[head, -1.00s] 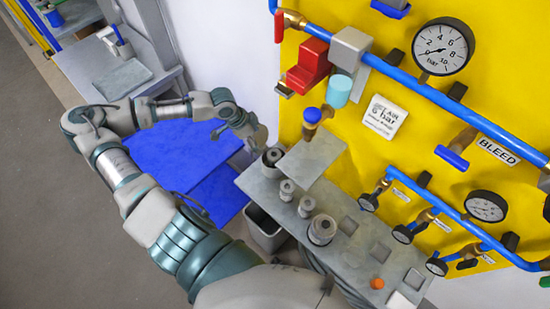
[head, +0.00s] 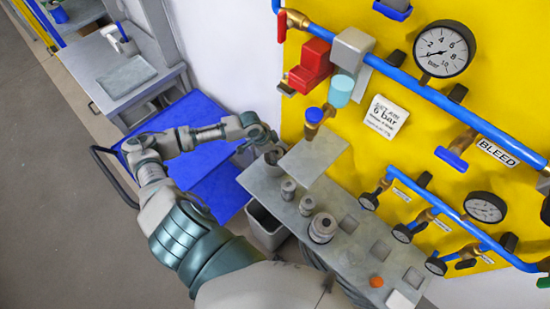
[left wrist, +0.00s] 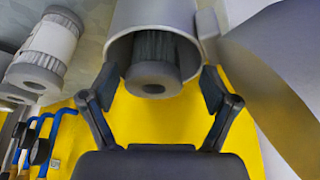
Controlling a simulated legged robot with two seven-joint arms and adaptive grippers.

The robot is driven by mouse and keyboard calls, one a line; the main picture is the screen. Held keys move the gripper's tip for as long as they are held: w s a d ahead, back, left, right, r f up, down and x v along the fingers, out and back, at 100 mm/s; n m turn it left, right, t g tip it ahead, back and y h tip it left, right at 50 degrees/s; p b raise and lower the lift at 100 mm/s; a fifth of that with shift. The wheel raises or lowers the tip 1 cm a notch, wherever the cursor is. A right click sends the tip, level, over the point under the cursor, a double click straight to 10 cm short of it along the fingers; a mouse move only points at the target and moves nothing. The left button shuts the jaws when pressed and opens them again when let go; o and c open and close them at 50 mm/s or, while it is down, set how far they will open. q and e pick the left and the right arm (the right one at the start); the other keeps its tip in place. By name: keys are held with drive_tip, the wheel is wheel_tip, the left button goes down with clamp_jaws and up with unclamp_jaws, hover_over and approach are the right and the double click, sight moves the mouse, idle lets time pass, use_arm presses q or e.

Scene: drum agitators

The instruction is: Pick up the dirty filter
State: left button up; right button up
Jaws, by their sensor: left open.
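A dark grey pleated filter (left wrist: 155,75), which looks like the dirty one, sits inside a grey cylindrical bowl (left wrist: 122,22) in the left wrist view. Its round end with a central hole faces the camera. In the head view this bowl (head: 273,165) stands at the far left end of the grey shelf. My left gripper (left wrist: 159,90) is open, with its fingertips on either side of the bowl's mouth and nothing between them but the view of the filter. In the head view the gripper (head: 267,141) is at the bowl's top. My right gripper is not in view.
Several grey filters, including a large one (head: 322,228), stand on the grey shelf (head: 345,255). The yellow panel (head: 385,75) with blue pipes and gauges rises behind. A grey bin (head: 266,228) and blue cart (head: 215,190) are below.

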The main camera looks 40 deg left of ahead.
use_arm(q)
drive_tip(key=shift+d, duration=0.15)
drive_tip(key=shift+c, duration=0.3)
drive_tip(key=shift+s+d+r, duration=0.1)
drive_tip(key=shift+s+d, duration=0.1)
drive_tip(key=shift+d, duration=0.05)
drive_tip(key=c, duration=1.2)
drive_tip(key=r, duration=0.9)
drive_tip(key=shift+w+a, duration=0.15)
drive_tip(key=shift+a, duration=0.1)
drive_tip(key=shift+d+r+b, duration=0.1)
drive_tip(key=shift+r+b, duration=0.2)
drive_tip(key=shift+r, duration=0.2)
